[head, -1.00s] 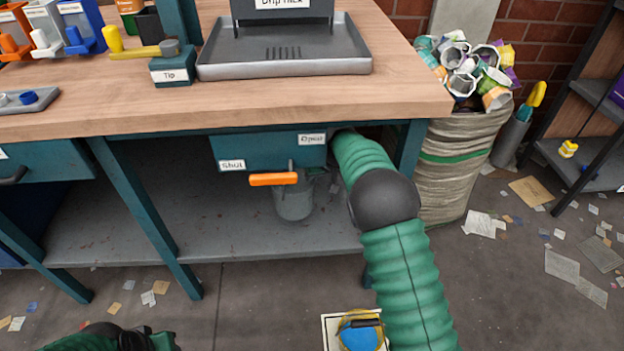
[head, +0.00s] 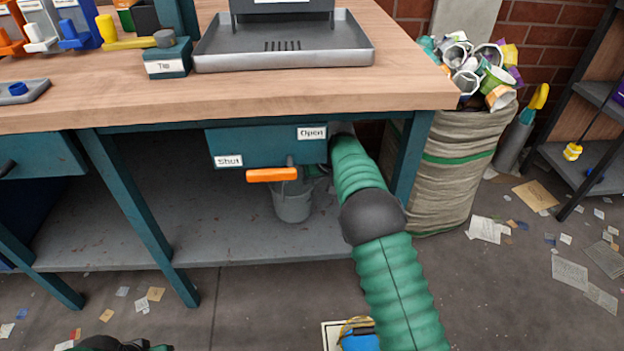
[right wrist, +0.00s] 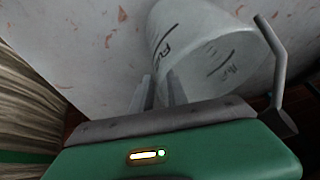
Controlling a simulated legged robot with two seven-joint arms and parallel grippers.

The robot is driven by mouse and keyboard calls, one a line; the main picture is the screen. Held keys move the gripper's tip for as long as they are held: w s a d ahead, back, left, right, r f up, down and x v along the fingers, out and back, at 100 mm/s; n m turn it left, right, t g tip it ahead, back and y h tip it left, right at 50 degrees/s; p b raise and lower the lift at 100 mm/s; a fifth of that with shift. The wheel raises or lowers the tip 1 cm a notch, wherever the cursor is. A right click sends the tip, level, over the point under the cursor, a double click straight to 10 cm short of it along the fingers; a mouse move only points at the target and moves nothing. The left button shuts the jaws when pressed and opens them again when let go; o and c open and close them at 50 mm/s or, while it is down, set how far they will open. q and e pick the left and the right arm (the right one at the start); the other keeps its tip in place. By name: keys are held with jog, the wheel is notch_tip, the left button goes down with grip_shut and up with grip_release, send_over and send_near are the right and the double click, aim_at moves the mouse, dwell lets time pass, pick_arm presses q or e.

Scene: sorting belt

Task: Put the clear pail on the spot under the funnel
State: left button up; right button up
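The clear pail (head: 292,205) is a grey, see-through bucket above the lower shelf, below the orange lever. In the right wrist view the pail (right wrist: 215,50) shows dark markings and looks tilted. My right gripper (right wrist: 159,76) has its two fingers at the pail's near side, a narrow gap between them. I cannot tell whether they press on its wall. In the head view my right arm reaches under the bench, its fingers mostly hidden. The teal box (head: 225,142) has "Shut" and "Open" labels and an orange lever (head: 272,175). My left gripper (head: 120,345) is barely in view.
The bench top (head: 120,105) and a table leg (head: 140,210) frame the space. The lower shelf (head: 220,230) is mostly bare. A sack of crushed cups (head: 455,165) stands right of the bench. Paper scraps lie on the floor.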

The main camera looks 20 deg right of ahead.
jog(key=shift+o, duration=0.6)
jog(key=shift+s+r, duration=0.1)
jog(key=shift+r, duration=0.3)
jog(key=s+d+r+b, duration=0.2)
jog(key=s, duration=0.5)
jog(key=s+d+r+b, duration=0.2)
jog(key=s+b, duration=0.1)
jog(key=s, duration=0.4)
jog(key=s+a+f+g, duration=0.1)
jog(key=s+a+f, duration=0.2)
jog(key=s, duration=0.5)
jog(key=s+a+f+g+h, duration=0.1)
jog(key=s+a+f, duration=0.3)
jog(key=s, duration=0.4)
jog(key=s+a+f+g, duration=0.1)
jog(key=s+a+f, duration=0.2)
jog(key=s, duration=0.6)
jog(key=shift+a+f+g+h, duration=0.3)
jog(key=shift+a+f, duration=0.05)
jog(key=shift+a, duration=0.3)
